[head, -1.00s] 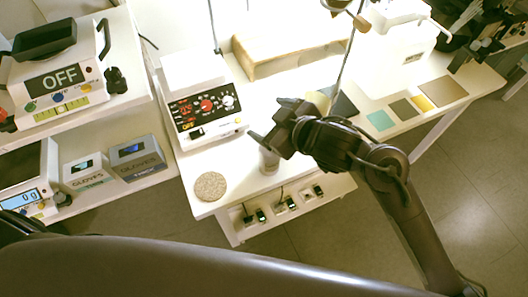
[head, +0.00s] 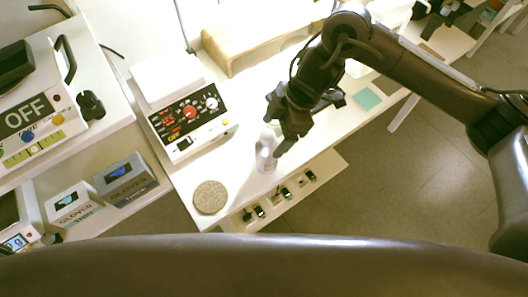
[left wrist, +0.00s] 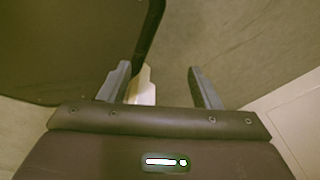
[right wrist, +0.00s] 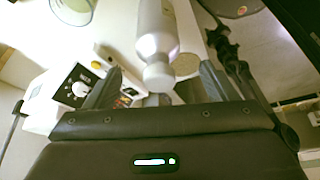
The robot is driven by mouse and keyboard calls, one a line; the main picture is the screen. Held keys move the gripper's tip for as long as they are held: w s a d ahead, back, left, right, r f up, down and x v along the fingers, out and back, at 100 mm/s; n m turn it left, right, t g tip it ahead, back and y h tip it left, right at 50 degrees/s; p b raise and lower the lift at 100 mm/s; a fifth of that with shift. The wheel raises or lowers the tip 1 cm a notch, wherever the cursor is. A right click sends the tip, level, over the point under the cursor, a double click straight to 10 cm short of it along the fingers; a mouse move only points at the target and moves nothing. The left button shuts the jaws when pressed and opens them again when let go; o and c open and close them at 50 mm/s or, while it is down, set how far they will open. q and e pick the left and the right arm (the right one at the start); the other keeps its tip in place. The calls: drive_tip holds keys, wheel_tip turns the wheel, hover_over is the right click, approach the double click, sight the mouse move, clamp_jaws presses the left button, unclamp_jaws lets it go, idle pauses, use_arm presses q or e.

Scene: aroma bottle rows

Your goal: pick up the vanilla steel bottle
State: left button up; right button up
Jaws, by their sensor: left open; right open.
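A pale silvery bottle (head: 265,155) stands near the front of the white table; no label can be read on it. My right gripper (head: 273,128) is open beside its upper part. In the right wrist view the bottle (right wrist: 156,35) lies between the lines of the two open fingers (right wrist: 160,75), its rounded top toward the camera. The fingers show gaps on both sides of it; I cannot tell whether one touches. My left gripper (left wrist: 158,75) is open and empty in the left wrist view, away from the bottle.
A round cork coaster (head: 210,197) lies left of the bottle. A white device with a dark control panel (head: 190,116) stands behind it. A wooden-edged box (head: 250,45) is at the back. Glove boxes (head: 124,178) sit on the left shelf. A teal square (head: 367,98) lies right.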

sight(264, 145)
drive_tip(key=p+x, duration=0.1)
drive_tip(key=x, duration=0.5)
drive_tip(key=shift+a, duration=0.2)
drive_tip(key=c, duration=1.6)
drive_tip(key=shift+w+r, duration=0.1)
